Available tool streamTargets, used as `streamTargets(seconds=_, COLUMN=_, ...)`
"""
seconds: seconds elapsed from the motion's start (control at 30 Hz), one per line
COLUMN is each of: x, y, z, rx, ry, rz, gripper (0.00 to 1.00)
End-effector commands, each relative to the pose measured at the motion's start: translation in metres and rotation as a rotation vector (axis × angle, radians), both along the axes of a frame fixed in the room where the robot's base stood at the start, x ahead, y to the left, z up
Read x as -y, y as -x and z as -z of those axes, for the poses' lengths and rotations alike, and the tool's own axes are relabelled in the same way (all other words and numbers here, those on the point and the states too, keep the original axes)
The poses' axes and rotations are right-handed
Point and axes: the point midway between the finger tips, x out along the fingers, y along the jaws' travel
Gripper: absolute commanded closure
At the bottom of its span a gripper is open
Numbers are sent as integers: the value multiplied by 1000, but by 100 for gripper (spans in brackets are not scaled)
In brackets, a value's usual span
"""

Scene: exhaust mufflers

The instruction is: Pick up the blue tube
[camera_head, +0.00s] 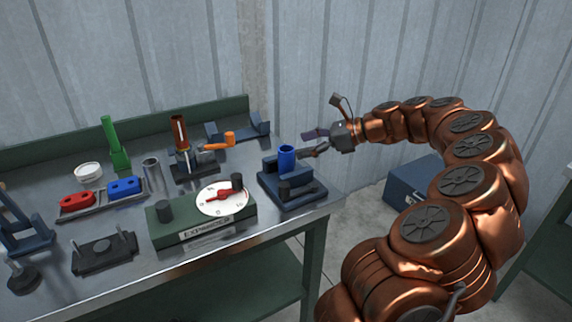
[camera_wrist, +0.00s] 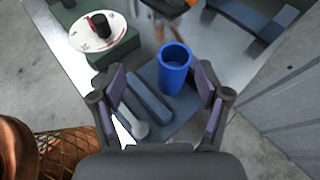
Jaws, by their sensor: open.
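The blue tube (camera_head: 287,158) stands upright on a dark blue base (camera_head: 300,198) at the right end of the workbench. It also shows in the wrist view (camera_wrist: 174,68), its open top facing the camera. My gripper (camera_head: 316,143) is beside the tube on its right in the head view. In the wrist view my gripper (camera_wrist: 161,97) is open, with its fingers apart and nothing held between them. The tube lies between and just beyond the fingertips, nearer the right finger. I cannot tell whether a finger touches it.
A green box with a white dial (camera_head: 222,200) stands left of the base. An orange part (camera_head: 215,145) and a dark blue cradle (camera_head: 240,130) lie behind. Red and blue blocks (camera_head: 100,195) are farther left. A corrugated wall (camera_head: 400,50) stands behind the bench.

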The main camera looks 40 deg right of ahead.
Motion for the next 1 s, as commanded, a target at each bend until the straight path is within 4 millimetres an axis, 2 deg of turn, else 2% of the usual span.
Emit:
streamTargets(seconds=0.07, x=13, y=1, z=7, rx=-13, ry=-32, rz=39, gripper=25)
streamTargets(seconds=0.17, x=16, y=-2, z=10, rx=-18, ry=-48, rz=56, gripper=25)
streamTargets(seconds=0.53, x=0, y=-24, z=20, rx=-17, ry=-45, rz=55, gripper=25)
streamTargets(seconds=0.83, x=-21, y=-52, z=35, rx=-17, ry=-47, rz=52, gripper=25)
streamTargets(seconds=1.0, x=-24, y=-56, z=38, rx=-16, ry=-45, rz=55, gripper=25)
